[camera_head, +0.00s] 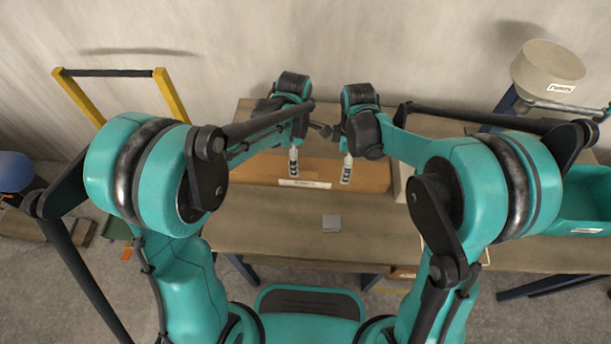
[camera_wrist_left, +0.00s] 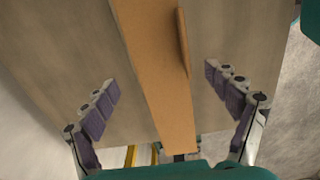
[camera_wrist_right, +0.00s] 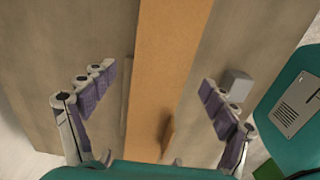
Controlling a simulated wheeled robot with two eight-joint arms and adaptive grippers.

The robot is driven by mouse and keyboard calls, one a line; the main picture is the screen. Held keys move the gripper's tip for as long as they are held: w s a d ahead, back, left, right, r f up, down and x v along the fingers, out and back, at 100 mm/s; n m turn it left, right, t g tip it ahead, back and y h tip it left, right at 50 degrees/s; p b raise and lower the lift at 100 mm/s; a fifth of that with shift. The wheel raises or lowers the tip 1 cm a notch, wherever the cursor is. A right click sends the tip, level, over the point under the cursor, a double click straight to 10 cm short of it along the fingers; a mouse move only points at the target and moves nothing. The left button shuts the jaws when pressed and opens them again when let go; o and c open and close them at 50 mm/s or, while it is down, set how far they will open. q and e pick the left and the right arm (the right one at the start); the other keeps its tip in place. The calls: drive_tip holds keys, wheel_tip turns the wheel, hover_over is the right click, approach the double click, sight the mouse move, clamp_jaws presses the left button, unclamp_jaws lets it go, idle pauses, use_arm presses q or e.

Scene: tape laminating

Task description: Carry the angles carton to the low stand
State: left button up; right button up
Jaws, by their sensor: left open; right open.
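A long orange-brown carton (camera_head: 262,172) with a white label lies across the back of the wooden table; its lettering is too small to read surely. My left gripper (camera_head: 294,165) and my right gripper (camera_head: 347,170) are over the carton, apart along its length. In the left wrist view the carton (camera_wrist_left: 150,45) runs between the open fingers, with space on both sides. In the right wrist view the carton (camera_wrist_right: 165,50) also passes between open fingers, with no clear contact. I cannot tell which thing is the low stand.
A teal bin (camera_head: 588,200) and a round beige container (camera_head: 547,65) stand at the right. A yellow-posted frame (camera_head: 170,95) stands at the left. The front tabletop is mostly clear.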

use_arm(q)
drive_tip(key=shift+d, duration=0.1)
use_arm(e)
drive_tip(key=shift+f, duration=0.1)
use_arm(q)
drive_tip(key=shift+f, duration=3.95)
use_arm(e)
drive_tip(key=shift+f, duration=3.85)
use_arm(q)
drive_tip(key=c, duration=1.3)
use_arm(e)
drive_tip(key=c, duration=1.3)
